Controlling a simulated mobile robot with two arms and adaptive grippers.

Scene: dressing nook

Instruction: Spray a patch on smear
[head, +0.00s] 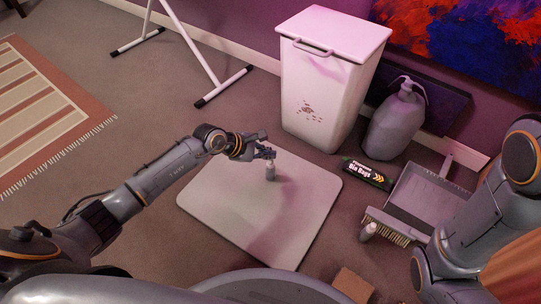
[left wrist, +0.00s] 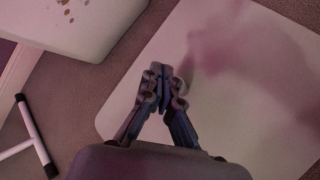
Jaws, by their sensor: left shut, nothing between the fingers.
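A brown speckled smear (head: 309,111) is on the front of the white lidded bin (head: 335,75). Part of it shows at the top of the left wrist view (left wrist: 68,8). A small grey bottle (head: 270,173) stands upright on the pale mat (head: 215,205). My left gripper (head: 268,152) is shut and empty just above the bottle's top in the head view; I cannot tell whether they touch. My right gripper is out of view; only that arm shows at the right.
A big grey pump bottle (head: 395,125), a black bag pack (head: 367,174), a dustpan (head: 425,195), a brush (head: 396,228) and a small pale bottle (head: 368,232) are on the right. A cardboard box (head: 352,284) is near the front. Most of the mat is bare.

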